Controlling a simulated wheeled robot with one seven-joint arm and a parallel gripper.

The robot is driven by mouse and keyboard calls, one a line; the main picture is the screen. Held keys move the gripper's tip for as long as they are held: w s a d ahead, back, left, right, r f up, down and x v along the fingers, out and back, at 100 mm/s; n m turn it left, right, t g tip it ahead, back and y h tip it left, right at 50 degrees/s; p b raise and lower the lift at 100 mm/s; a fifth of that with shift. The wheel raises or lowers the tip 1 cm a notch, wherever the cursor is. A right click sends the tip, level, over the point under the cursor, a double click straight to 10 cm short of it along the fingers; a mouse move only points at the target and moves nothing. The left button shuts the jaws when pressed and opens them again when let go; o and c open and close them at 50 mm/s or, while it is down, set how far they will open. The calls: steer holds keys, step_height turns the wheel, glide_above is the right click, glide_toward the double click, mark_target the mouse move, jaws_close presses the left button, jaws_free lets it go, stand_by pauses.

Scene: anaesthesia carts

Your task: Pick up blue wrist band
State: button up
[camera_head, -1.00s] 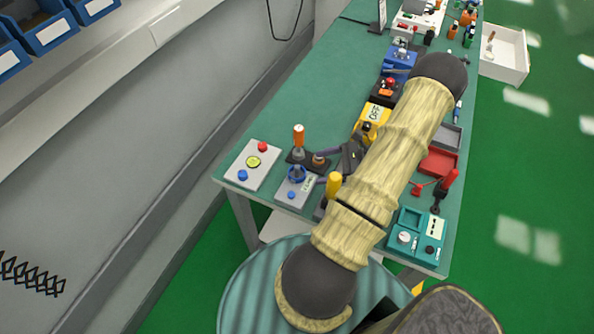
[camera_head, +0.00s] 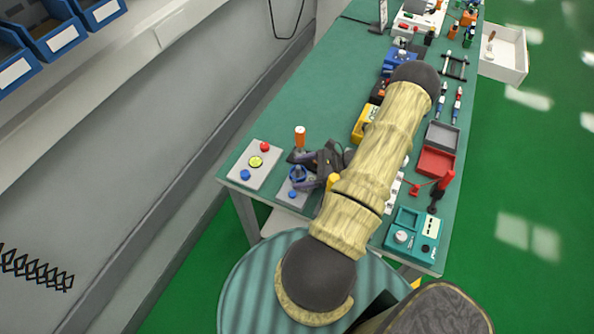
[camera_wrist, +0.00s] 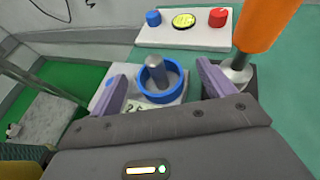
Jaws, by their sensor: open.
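The blue wrist band (camera_wrist: 155,84) is a blue ring around a short grey peg (camera_wrist: 156,72) on a light grey base plate (camera_wrist: 176,99). In the head view the band (camera_head: 298,173) sits near the table's front left corner, partly covered by my gripper (camera_head: 299,169). In the wrist view my gripper (camera_wrist: 160,88) is open, with one purple finger on each side of the band. The fingers are apart from the ring, and nothing is held. Exact finger height against the ring is hard to tell.
An orange-handled tool (camera_wrist: 262,28) stands close to the right finger. A white panel with buttons (camera_wrist: 182,32) lies just behind. A teal box (camera_head: 411,238) and red tray (camera_head: 437,161) lie right of my arm. Bare table shows at the back left (camera_head: 300,100).

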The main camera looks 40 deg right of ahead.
steer(key=shift+s, duration=0.1)
stand_by(0.4)
steer(key=c, duration=1.1)
steer(key=shift+r+b, duration=1.2)
steer(key=shift+r, duration=3.8)
